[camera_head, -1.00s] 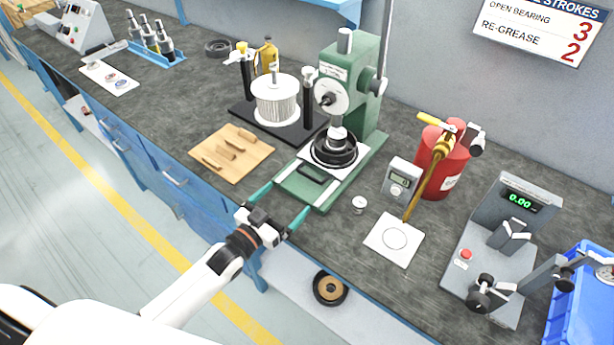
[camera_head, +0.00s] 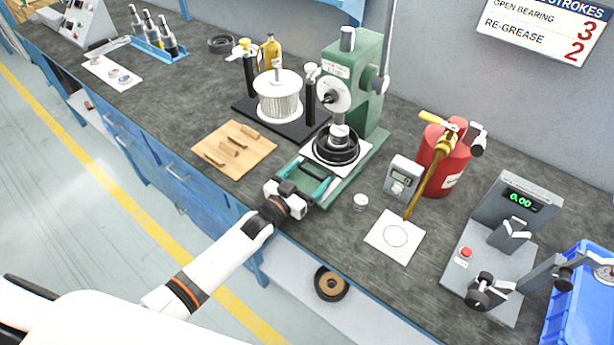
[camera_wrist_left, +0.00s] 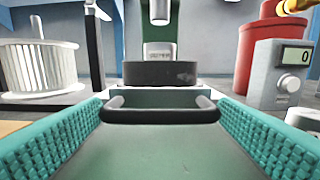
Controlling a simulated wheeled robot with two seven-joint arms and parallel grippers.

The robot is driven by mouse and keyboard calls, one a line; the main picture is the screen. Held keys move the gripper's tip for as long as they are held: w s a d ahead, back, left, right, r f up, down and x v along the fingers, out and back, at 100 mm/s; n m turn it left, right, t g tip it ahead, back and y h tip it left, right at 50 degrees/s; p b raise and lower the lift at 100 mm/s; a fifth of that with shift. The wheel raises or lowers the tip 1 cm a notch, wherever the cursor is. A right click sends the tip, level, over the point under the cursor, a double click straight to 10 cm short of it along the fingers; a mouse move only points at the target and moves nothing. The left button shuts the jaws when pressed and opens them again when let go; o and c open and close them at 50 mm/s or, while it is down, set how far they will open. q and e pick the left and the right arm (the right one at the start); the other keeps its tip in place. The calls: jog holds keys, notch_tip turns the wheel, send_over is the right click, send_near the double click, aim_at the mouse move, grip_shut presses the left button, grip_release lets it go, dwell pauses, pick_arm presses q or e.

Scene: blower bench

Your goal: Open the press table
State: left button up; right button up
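The green arbor press (camera_head: 355,85) stands at the back middle of the bench. The fingers look apart from the handle ends. My right gripper is not in view.
A wooden board (camera_head: 233,149) with small pieces lies left of the press. A white filter on a black stand (camera_head: 279,97) is behind it. A grey meter (camera_head: 402,177), a red can (camera_head: 444,160) and a white card (camera_head: 394,236) stand right. A small white cap (camera_head: 360,202) is close by.

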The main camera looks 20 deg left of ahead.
pick_arm(q)
jog(key=c, duration=0.8)
jog(key=p+v, duration=0.5)
jog(key=v, duration=0.8)
jog(key=shift+s, duration=0.2)
jog(key=o, duration=1.3)
jog(key=b+v, duration=0.2)
jog(key=v, duration=1)
